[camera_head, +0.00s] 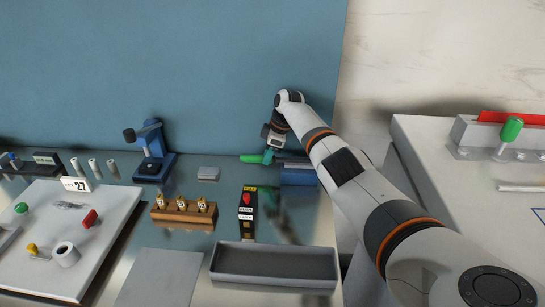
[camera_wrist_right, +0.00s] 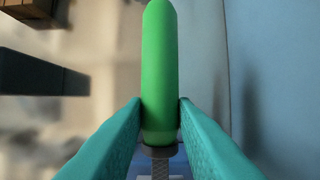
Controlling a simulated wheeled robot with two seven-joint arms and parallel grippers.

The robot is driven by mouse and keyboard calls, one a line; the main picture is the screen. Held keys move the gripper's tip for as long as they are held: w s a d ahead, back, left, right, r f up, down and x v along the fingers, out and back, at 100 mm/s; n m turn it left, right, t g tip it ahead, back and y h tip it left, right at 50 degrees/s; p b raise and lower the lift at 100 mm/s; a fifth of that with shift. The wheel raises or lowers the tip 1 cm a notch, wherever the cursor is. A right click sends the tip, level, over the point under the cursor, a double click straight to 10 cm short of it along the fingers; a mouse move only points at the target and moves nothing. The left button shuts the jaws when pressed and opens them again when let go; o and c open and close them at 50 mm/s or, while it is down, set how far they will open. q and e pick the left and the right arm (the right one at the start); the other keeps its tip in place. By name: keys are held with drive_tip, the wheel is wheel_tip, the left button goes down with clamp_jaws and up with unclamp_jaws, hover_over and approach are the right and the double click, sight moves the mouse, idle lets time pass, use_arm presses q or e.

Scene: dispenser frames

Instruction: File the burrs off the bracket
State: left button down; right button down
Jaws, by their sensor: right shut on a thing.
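My right arm reaches to the back of the bench. The right gripper (camera_head: 268,156) is shut on the green handle of a file (camera_head: 250,158). In the right wrist view the green handle (camera_wrist_right: 159,75) stands between the two teal fingertips (camera_wrist_right: 160,112), with a short grey length of the file below it. A blue block (camera_head: 298,177) is beside the gripper, partly behind my arm; I cannot tell whether the file touches it. I cannot make out the bracket for certain. My left gripper is not in view.
A wooden block (camera_head: 184,213) with several small bottles, a dark box with a red button (camera_head: 247,203) and a grey tray (camera_head: 275,264) stand in front. A blue clamp-like stand (camera_head: 152,157) is left. A white board (camera_head: 80,265) holds small parts. A blue wall rises behind.

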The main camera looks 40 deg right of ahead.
sight(256, 155)
drive_tip(key=shift+w+a, duration=0.35)
drive_tip(key=shift+a, duration=0.1)
drive_tip(key=shift+w+a+f+b, duration=0.1)
drive_tip(key=shift+w+a+b, duration=0.6)
drive_tip(key=shift+b, duration=0.7)
drive_tip(key=shift+w+a+r, duration=0.1)
drive_tip(key=shift+a+r, duration=0.1)
drive_tip(key=shift+d+r+p, duration=0.15)
drive_tip(key=shift+d+p, duration=0.1)
drive_tip(key=shift+p, duration=0.15)
drive_tip(key=shift+s+d+p, duration=0.55)
drive_tip(key=shift+s+p, duration=0.05)
drive_tip(key=shift+p, duration=0.15)
drive_tip(key=shift+s+d+f, duration=0.2)
drive_tip(key=shift+p, duration=0.3)
